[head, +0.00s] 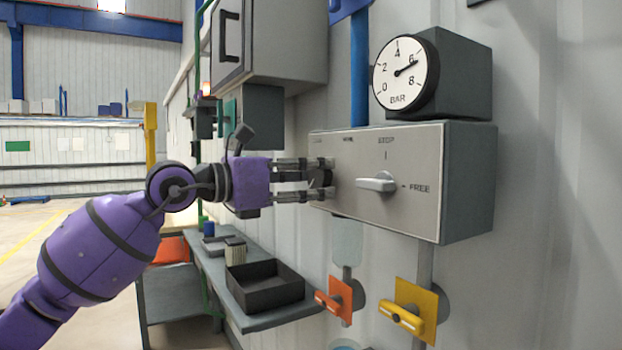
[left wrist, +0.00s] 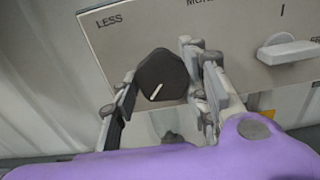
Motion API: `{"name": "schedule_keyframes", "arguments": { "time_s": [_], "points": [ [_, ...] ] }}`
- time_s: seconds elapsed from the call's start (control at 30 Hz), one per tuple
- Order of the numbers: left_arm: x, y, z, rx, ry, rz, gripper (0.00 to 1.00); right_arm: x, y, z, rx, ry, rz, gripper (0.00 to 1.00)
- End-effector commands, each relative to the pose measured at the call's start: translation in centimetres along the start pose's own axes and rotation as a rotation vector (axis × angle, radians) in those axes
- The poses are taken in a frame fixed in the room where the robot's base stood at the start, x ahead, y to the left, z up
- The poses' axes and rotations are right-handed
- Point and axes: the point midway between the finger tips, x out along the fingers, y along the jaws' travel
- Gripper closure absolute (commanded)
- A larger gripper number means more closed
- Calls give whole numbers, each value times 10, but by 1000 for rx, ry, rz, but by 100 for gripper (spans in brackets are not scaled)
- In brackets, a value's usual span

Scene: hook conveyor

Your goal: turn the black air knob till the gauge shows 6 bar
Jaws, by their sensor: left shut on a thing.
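The black air knob (head: 319,184) sits at the left end of the grey panel's front face. My left gripper (head: 318,180) is shut on it from the front, with fingers at its sides. The round white gauge (head: 400,76) stands above the panel. Its needle points up and right, at or just past the 6. My right gripper is not in view.
A light-grey handle (head: 376,183) sits right of the knob, between "STOP" and "FREE". Orange (head: 340,299) and yellow (head: 415,308) valve handles are below the panel. A shelf with a black tray (head: 264,289) is at lower left. A grey cabinet (head: 285,45) hangs above my gripper.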

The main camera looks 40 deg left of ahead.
Motion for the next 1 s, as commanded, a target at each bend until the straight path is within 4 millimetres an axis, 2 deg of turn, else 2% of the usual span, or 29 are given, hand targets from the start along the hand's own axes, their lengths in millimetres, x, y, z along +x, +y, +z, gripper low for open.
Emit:
{"name": "schedule_keyframes", "arguments": {
  "time_s": [0.33,0.67,0.7,0.8,1.0],
  "points": [
    [0,-1,-1,-256,5,-1,85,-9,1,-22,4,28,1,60],
    [1,-1,-6,-291,10,1,85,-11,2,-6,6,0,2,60],
    [1,-1,-6,-290,10,1,56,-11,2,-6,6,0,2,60],
    [1,-1,-6,-290,10,1,43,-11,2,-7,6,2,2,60],
    [0,0,-4,-288,6,0,42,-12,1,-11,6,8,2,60]
  ]
}}
